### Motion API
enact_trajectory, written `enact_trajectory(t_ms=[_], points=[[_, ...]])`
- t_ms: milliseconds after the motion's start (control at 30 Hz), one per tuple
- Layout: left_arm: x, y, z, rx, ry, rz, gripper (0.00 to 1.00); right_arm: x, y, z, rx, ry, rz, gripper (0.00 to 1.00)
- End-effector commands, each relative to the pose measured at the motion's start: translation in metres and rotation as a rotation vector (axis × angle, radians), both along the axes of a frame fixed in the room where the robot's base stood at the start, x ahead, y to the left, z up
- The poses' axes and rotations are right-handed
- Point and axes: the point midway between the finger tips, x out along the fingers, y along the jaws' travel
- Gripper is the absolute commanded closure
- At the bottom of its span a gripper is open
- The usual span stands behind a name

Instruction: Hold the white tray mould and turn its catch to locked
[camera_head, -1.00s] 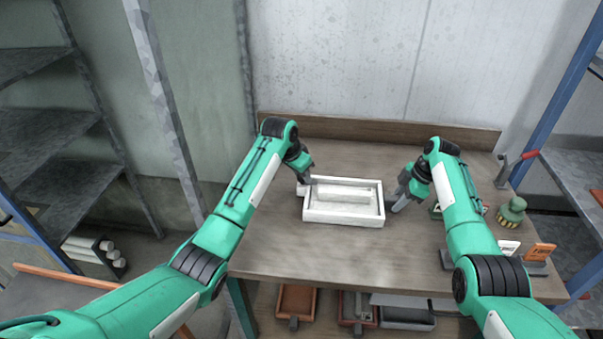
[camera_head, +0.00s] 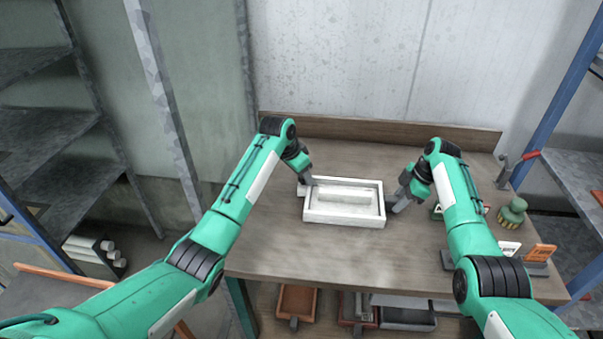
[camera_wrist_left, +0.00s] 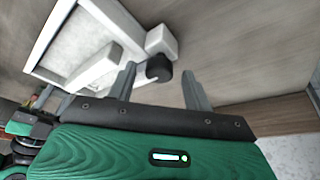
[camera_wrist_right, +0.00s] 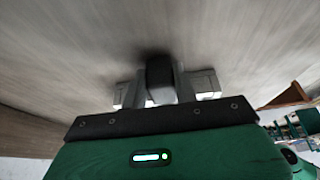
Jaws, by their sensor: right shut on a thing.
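The white tray mould (camera_head: 343,220) lies flat on the workbench, and its corner fills the upper left of the left wrist view (camera_wrist_left: 60,80). A small black knob, seemingly the catch (camera_wrist_left: 159,68), sits by a white block at that corner. My left gripper (camera_head: 307,181) is at the tray's far left corner; its fingers (camera_wrist_left: 160,85) are apart on either side of the knob, with gaps visible. My right gripper (camera_head: 397,207) is at the tray's right side, shut on a black-and-white part (camera_wrist_right: 160,75), apparently the mould's handle. Its join to the tray is hidden.
The wooden workbench (camera_head: 300,256) is clear in front of the tray. A raised board (camera_head: 380,129) edges the back. Trays sit below.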

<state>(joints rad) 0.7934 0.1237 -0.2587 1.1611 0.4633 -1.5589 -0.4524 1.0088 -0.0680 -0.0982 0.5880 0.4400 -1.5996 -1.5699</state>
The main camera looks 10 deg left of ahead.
Motion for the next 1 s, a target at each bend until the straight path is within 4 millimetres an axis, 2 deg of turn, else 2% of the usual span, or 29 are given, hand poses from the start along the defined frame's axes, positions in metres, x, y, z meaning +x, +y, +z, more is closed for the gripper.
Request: enact_trajectory(t_ms=[233, 333, 800, 1000], points=[[-0.001, 0.000, 0.001, -0.001, 0.001, 0.000, 0.49, 0.000, 0.000, 0.000, 0.000, 0.001, 0.000, 1.00], [-0.002, 0.002, 0.008, 0.000, 0.000, 0.000, 0.49, 0.000, 0.000, 0.000, 0.000, 0.001, 0.000, 1.00], [-0.029, 0.024, 0.092, 0.000, -0.003, 0.000, 0.49, 0.000, 0.000, 0.000, 0.000, 0.001, 0.000, 1.00], [-0.035, 0.028, 0.108, 0.000, 0.001, 0.001, 0.49, 0.000, 0.000, 0.000, -0.001, 0.001, 0.000, 1.00]])
